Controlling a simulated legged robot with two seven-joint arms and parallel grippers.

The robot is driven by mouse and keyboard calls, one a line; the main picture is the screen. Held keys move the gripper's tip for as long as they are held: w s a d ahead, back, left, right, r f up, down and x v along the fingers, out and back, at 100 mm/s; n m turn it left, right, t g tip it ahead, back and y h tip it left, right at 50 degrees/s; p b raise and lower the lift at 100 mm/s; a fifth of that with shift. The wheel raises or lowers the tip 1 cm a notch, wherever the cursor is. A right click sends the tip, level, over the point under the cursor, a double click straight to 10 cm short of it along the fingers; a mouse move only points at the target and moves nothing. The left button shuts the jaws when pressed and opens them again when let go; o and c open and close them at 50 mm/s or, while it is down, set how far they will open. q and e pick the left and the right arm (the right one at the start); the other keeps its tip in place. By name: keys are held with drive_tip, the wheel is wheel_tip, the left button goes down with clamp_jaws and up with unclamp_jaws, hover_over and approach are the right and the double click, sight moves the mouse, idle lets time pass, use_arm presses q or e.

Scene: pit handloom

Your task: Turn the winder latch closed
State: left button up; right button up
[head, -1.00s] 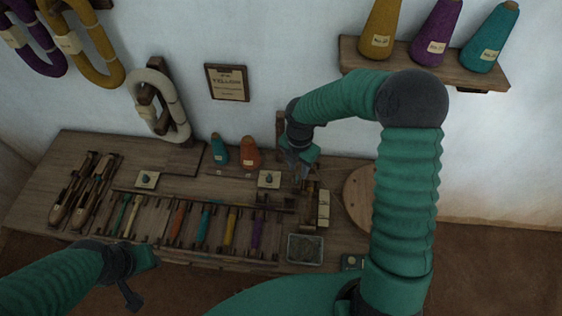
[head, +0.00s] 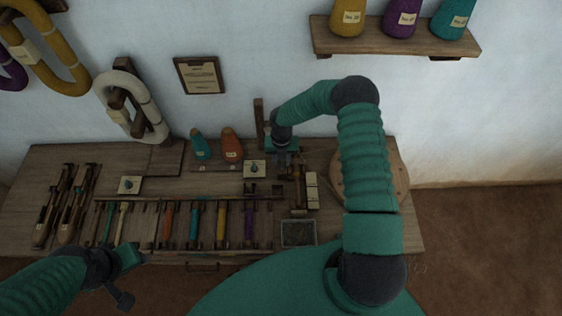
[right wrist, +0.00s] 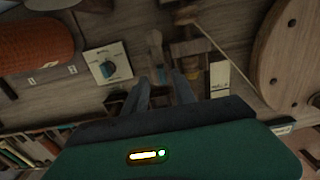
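A small cream plate with a blue-grey turning knob (head: 255,169) lies on the bench, left of my right gripper. It also shows in the right wrist view (right wrist: 108,67), where its lettering is too blurred to read; I cannot tell for certain that this is the winder latch. My right gripper (head: 284,165) points down over the bench just right of this plate. Its two fingers (right wrist: 163,85) are apart with nothing between them, and a small wooden peg (right wrist: 155,45) shows beyond their tips. My left gripper (head: 138,257) hangs by the front edge; its fingers are unclear.
A second knob plate (head: 129,185) lies further left. Teal (head: 200,146) and orange (head: 231,145) cones stand behind.

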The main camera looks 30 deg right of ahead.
drive_tip(key=shift+f, duration=0.6)
drive_tip(key=shift+d+f, duration=0.35)
drive_tip(key=shift+f, duration=0.05)
drive_tip(key=shift+a+r, duration=0.1)
drive_tip(key=shift+a, duration=0.1)
clamp_jaws()
use_arm(q)
drive_tip(key=shift+d, duration=0.2)
